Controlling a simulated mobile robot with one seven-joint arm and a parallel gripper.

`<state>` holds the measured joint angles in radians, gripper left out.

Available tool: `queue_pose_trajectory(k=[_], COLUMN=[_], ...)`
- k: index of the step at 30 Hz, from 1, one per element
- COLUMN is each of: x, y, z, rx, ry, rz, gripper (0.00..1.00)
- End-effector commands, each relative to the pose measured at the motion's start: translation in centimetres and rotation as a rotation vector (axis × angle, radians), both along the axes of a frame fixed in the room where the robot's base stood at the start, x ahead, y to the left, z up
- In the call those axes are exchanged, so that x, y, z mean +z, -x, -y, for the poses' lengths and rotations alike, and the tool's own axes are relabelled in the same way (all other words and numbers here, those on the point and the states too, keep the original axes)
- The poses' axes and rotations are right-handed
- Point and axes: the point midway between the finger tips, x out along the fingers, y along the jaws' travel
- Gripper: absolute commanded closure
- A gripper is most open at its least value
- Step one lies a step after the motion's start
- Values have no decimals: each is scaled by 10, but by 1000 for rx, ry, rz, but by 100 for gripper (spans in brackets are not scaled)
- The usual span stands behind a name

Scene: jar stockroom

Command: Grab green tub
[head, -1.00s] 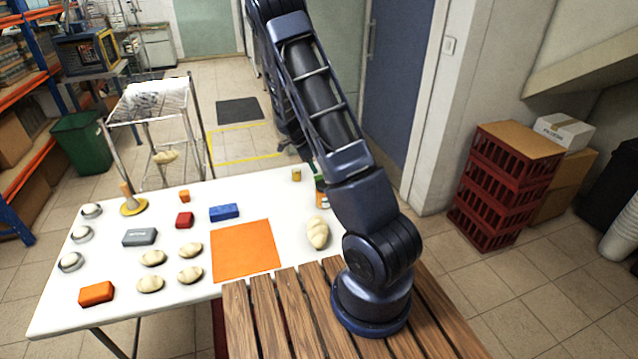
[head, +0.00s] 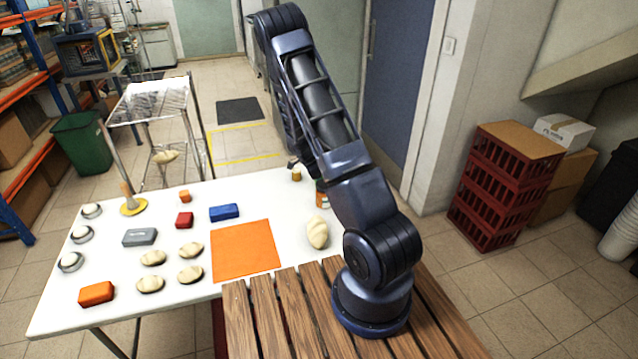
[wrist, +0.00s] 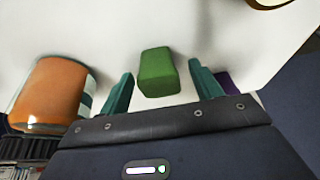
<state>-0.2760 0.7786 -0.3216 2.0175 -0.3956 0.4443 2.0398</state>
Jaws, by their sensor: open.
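The green tub (wrist: 156,66) shows in the wrist view as a small green block with rounded edges on the white table. My gripper (wrist: 160,74) is open, with one teal finger to the left of the tub and one to the right. Gaps show between the tub and both fingers, and nothing is held. In the head view my arm hides the tub and most of my gripper.
An orange jar (wrist: 48,94) stands close to the left finger in the wrist view. A purple thing (wrist: 226,82) is partly hidden behind the right finger. A small yellowish jar (head: 296,174) and a pale lumpy item (head: 317,232) are near my arm.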

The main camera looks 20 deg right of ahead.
Motion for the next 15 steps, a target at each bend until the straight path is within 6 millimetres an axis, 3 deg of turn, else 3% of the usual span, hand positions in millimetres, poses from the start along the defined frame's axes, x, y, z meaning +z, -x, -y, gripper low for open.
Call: queue_pose_trajectory(k=[2, 9, 15], x=[0, 1, 1], y=[0, 0, 0], z=[0, 0, 0], rx=[0, 0, 0], ry=[0, 0, 0], rz=[0, 0, 0], gripper=[36, 83, 84])
